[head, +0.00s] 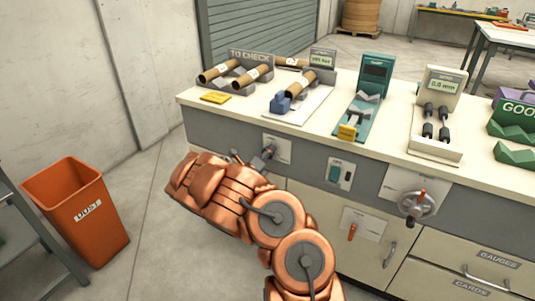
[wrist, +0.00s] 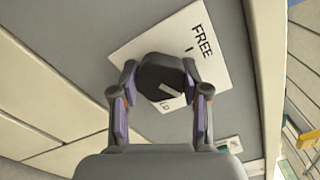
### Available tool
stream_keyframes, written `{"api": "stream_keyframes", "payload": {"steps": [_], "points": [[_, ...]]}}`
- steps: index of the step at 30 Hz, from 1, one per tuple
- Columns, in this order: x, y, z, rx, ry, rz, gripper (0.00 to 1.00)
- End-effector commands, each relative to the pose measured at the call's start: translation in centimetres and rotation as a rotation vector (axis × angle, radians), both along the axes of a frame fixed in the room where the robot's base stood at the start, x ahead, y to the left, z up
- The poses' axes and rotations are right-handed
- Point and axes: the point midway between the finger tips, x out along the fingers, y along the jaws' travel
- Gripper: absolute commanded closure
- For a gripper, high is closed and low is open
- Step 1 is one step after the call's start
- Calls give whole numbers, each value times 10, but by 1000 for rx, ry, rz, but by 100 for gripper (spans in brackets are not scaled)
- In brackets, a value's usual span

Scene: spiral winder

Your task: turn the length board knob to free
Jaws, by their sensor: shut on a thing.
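The length board knob is a dark grey round knob (wrist: 158,74) on a white plate (wrist: 130,50) in the wrist view. The plate reads FREE with a short tick at its upper right; another marking below the knob is partly hidden. A pale line on the knob's face lies low, away from the FREE tick. My gripper (wrist: 160,92) has one finger on each side of the knob and is shut on it. In the head view my gripper (head: 254,160) reaches the knob (head: 268,152) on the bench's grey front panel; its fingers are small there.
Right of the knob, the panel has a green switch (head: 335,173) and a crank wheel (head: 416,204). A red-handled lever (head: 352,231) is lower. Tubes and gauges stand on the bench top (head: 225,112). An orange dust bin (head: 80,205) stands left on open floor.

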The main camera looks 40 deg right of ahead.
Motion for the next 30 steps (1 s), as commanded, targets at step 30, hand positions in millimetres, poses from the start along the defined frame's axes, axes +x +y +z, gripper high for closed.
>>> {"api": "stream_keyframes", "payload": {"steps": [30], "points": [[1,0,2,-269,891,3,89]]}}
